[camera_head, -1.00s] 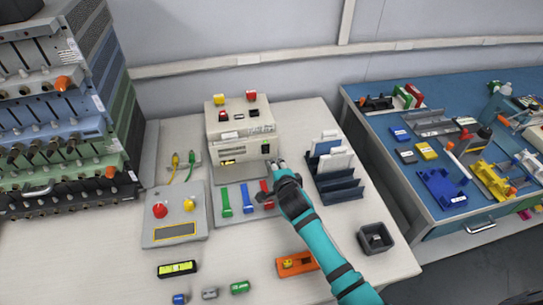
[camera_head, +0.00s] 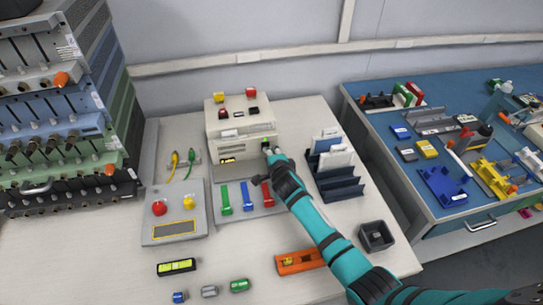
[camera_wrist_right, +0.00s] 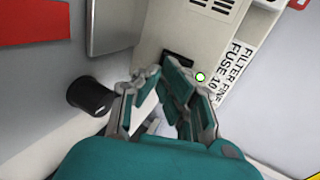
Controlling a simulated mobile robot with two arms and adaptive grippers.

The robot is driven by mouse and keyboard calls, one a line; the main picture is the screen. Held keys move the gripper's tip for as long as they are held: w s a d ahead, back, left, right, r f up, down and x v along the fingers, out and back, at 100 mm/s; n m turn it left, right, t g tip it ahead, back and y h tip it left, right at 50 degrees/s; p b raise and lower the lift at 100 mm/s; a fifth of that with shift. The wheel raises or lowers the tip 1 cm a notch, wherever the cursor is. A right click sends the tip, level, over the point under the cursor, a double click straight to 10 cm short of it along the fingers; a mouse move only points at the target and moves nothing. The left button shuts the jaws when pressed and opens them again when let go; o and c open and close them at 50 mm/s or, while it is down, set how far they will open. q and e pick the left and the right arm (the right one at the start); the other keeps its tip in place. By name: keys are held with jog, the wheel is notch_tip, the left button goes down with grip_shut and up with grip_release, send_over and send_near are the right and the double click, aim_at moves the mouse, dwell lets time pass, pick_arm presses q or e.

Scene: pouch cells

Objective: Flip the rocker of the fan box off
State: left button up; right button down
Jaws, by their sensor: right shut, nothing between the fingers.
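The fan box is the cream box (camera_head: 225,151) at the back of the bench in the head view. A small green patch (camera_head: 265,142) shows on its right front, just above my right gripper (camera_head: 270,153). The right gripper is shut and empty, its tips close against the box front. In the right wrist view, the shut fingers (camera_wrist_right: 156,80) reach toward the cream face beside a dark recessed part (camera_wrist_right: 178,61), which looks like the rocker and is partly hidden by them. I cannot tell its position or whether the tips touch it. My left gripper is not in view.
A green-ringed white lamp (camera_wrist_right: 200,77) and a fuse label (camera_wrist_right: 236,70) are beside the fingers. Green, blue and red-handled levers (camera_head: 248,196) stand below the box, a dark rack (camera_head: 335,180) right of it. A grey button box (camera_head: 176,214) is at left.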

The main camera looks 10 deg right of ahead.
jog(key=shift+w+f+b, duration=0.1)
jog(key=shift+f+b, duration=0.3)
jog(key=shift+b, duration=0.1)
jog(key=shift+r+p, duration=0.25)
jog(key=shift+p, duration=0.15)
jog(key=shift+r+p, duration=0.65)
jog(key=shift+r, duration=0.25)
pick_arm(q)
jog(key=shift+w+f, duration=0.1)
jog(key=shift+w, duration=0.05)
pick_arm(e)
jog(key=shift+f, duration=0.1)
